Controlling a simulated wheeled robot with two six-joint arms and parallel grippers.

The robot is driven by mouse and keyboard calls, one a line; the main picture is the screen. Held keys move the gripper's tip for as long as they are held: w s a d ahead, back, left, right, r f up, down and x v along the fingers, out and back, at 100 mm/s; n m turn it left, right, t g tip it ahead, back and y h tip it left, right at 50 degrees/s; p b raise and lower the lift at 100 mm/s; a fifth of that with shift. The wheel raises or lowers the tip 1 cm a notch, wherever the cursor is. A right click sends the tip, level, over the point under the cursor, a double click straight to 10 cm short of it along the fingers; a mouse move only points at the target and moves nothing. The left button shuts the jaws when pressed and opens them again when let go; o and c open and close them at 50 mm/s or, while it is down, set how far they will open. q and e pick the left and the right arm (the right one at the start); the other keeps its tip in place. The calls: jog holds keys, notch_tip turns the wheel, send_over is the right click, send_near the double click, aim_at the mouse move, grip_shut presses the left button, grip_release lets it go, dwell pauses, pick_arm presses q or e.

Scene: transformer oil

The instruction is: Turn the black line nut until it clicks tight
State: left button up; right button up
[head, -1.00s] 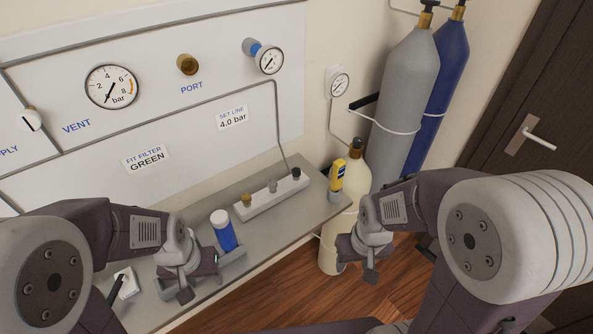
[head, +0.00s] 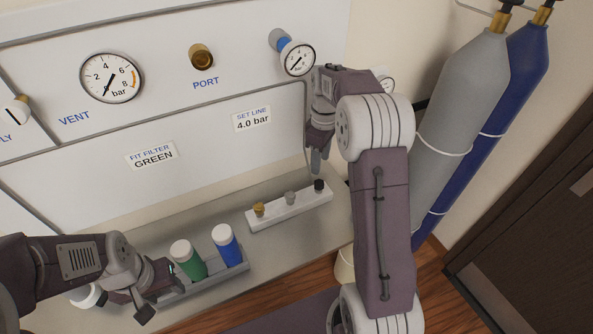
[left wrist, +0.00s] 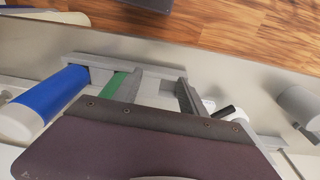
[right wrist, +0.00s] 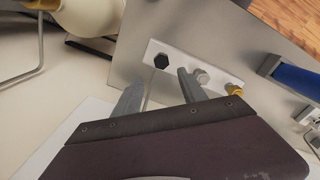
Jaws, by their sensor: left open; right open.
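The black line nut (head: 319,185) sits at the right end of a white block on the bench, with a thin grey line rising behind it. In the right wrist view the black nut (right wrist: 161,61) is a hexagon at the block's end, beyond the gap between my fingers. My right gripper (head: 317,163) is open just above the black nut, apparently apart from it; its open fingers (right wrist: 160,85) also show in the right wrist view. My left gripper (head: 160,300) is open and empty near the bench's front edge, beside the tray; its fingers (left wrist: 158,88) show in the left wrist view.
The white block (head: 275,217) also bears a brass nut (head: 259,209) and a grey nut (head: 290,198). A grey tray (head: 215,279) holds a green filter (head: 188,260) and a blue filter (head: 226,246). Gas cylinders (head: 465,105) stand at the right. The bench between tray and block is clear.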

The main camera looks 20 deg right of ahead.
aim_at(319, 182)
jog(key=shift+s+a+f, duration=0.1)
jog(key=shift+s+a, duration=0.1)
jog(key=shift+s, duration=0.3)
jog(key=f, duration=0.8)
jog(key=shift+w+d+p, duration=0.15)
jog(key=shift+w+p, duration=0.1)
jog(key=shift+p, duration=0.1)
jog(key=shift+s+f, duration=0.15)
jog(key=shift+f, duration=0.1)
grip_shut()
